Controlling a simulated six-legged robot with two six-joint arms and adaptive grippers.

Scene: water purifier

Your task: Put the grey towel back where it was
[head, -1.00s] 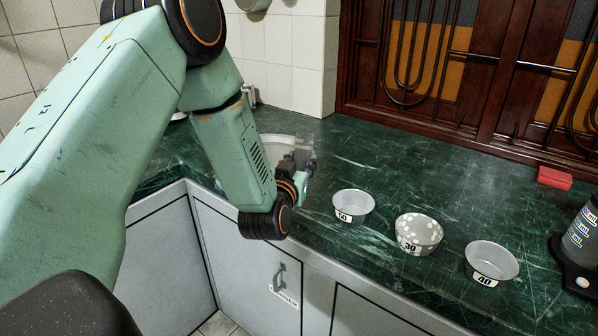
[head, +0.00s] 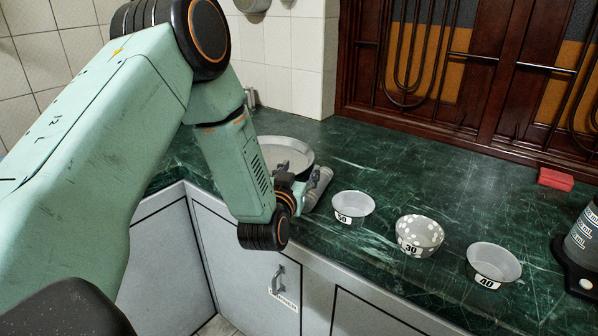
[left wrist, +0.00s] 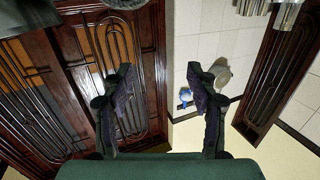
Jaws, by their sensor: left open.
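My left gripper is open. In the left wrist view its two fingers (left wrist: 165,85) stand wide apart with nothing between them, and no towel shows there. My right gripper is not in view.
A round grey basin (head: 285,150) is behind the gripper. Bowls marked 50 (head: 352,207), 30 (head: 418,236) and 40 (head: 492,265) stand along the front of the counter (head: 400,160). A red block (head: 555,179) and a dark bottle (head: 583,240) are at the right.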

